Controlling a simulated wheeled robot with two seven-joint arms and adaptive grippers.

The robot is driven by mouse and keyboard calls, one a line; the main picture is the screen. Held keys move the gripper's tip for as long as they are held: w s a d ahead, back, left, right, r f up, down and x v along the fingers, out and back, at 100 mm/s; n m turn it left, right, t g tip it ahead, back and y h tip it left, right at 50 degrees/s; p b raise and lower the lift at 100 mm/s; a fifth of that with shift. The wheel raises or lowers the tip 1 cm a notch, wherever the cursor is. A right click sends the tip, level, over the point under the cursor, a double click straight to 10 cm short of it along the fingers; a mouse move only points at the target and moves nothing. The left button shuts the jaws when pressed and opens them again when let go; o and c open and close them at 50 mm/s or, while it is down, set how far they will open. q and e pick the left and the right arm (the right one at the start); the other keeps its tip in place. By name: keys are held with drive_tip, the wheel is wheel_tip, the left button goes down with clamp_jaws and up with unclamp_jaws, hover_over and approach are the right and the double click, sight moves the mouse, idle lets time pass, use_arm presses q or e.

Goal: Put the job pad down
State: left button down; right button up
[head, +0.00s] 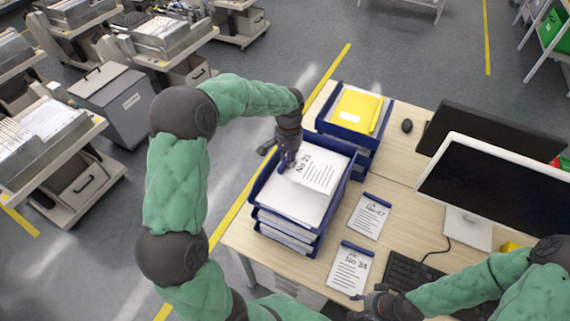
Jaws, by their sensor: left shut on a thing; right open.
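The job pad (320,173), a white sheet marked with a number that looks like No 25, is in my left gripper (288,164). The gripper is shut on the pad's left end and hides part of it. The pad is over the top tray of a blue stack of letter trays (318,225), which holds white paper (290,201). I cannot tell whether the pad touches the paper. My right gripper (368,300) is open at the desk's front, beside the lower corner of the pad marked No 34 (348,273).
A pad marked No 47 (369,216) lies on the wooden desk (325,254). A second blue tray (372,140) behind holds a yellow folder (357,110). A mouse (407,126), monitor (500,180) and keyboard (412,277) are to the right. Trolleys (160,50) stand at the left.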

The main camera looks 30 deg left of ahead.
use_arm(q)
drive_tip(key=shift+w+a+f, duration=0.15)
drive_tip(key=shift+a+f, duration=0.3)
drive_tip(key=shift+f, duration=0.1)
drive_tip(key=shift+w+a+f, duration=0.15)
drive_tip(key=shift+a+f, duration=0.25)
drive_tip(key=shift+f, duration=1.7)
drive_tip(key=shift+f, duration=0.1)
drive_tip(key=c, duration=1)
unclamp_jaws()
wheel_tip(320, 180, up, 12)
drive_tip(key=shift+r+p, duration=0.15)
drive_tip(key=shift+p, duration=0.15)
